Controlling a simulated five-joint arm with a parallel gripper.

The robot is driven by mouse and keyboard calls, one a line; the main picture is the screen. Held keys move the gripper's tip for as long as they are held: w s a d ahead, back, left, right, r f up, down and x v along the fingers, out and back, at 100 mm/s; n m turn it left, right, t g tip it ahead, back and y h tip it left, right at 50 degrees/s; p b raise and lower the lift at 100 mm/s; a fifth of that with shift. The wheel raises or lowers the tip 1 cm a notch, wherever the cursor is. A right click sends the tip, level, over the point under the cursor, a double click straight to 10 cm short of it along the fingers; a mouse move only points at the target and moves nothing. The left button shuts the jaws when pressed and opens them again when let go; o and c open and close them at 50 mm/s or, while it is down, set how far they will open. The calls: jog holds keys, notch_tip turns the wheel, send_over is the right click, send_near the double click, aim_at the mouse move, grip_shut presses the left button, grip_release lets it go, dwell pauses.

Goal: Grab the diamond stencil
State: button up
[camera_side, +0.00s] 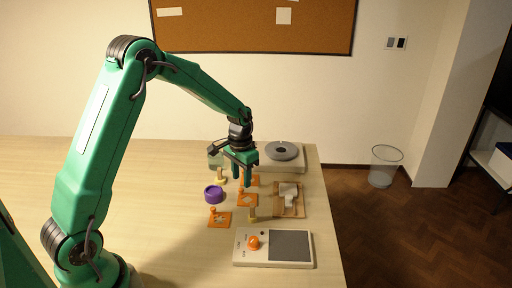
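Several small orange stencil plates with knobs lie on the table. The middle plate (240,202) has a pale cut-out that looks like a diamond, though it is small in the picture. A second orange plate (226,222) lies nearer the front left, and its cut-out shape is unclear. A third orange plate (256,182) is partly hidden behind my gripper. My gripper (242,178) points down just above and behind the middle plate's knob. Its two green fingers look apart, with nothing seen between them.
A purple ring-shaped item (213,194) sits left of the plates. A wooden board with a pale cloth or paper (289,194) lies to the right. A device with an orange knob and grey pad (275,262) is in front. A round grey turntable (282,151) stands behind. The table's left is clear.

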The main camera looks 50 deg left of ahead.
aim_at(242, 190)
jog(key=shift+f, duration=2.55)
jog(key=c, duration=0.7)
